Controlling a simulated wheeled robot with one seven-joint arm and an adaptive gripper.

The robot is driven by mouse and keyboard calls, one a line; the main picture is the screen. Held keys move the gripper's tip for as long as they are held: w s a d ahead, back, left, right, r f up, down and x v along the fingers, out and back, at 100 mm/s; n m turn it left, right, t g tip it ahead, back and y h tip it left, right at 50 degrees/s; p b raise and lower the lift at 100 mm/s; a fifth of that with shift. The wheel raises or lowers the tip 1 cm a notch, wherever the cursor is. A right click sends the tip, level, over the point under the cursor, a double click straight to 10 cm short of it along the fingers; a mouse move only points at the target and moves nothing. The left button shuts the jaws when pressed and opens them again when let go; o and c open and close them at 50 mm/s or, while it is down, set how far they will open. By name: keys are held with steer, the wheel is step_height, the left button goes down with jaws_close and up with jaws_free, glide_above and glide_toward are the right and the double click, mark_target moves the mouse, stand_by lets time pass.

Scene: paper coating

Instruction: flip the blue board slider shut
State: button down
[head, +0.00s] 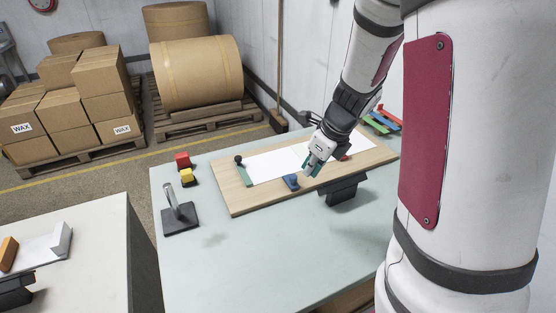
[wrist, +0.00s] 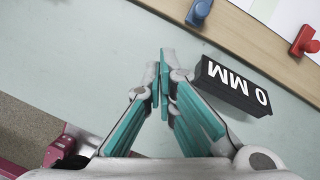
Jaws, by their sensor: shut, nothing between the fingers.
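The blue slider (head: 291,181) sits at the front edge of the wooden board (head: 236,202), left of my gripper in the head view. It also shows at the top of the wrist view (wrist: 199,12). A red slider (wrist: 304,42) stands farther right along the same edge; in the head view it is mostly behind my gripper. My gripper (head: 309,168) is shut and empty, near the front edge of the board. In the wrist view its teal fingertips (wrist: 164,68) are together, apart from the blue slider. Whether the blue slider is open or shut is unclear.
A black block marked "0 MM" (wrist: 234,86) lies beside the fingers. White paper (head: 270,164) covers the board. The front table area (head: 240,265) is clear.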

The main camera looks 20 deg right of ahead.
mark_target(291, 178)
steer(key=d+m, duration=0.1)
steer(key=d+f+m, duration=0.1)
steer(key=d+f+m+h, duration=0.1)
steer(key=shift+w+d+f+m, duration=0.15)
steer(key=shift+w+d+m, duration=0.15)
steer(key=shift+w+d, duration=0.1)
steer(key=b+x, duration=0.3)
steer(key=x, duration=0.6)
steer(key=shift+f, duration=0.35)
steer(key=w, duration=0.2)
steer(key=shift+w+a+f+p, duration=0.3)
steer(key=shift+w+f, duration=0.15)
steer(key=shift+w, duration=0.55)
steer(key=shift+w, duration=0.1)
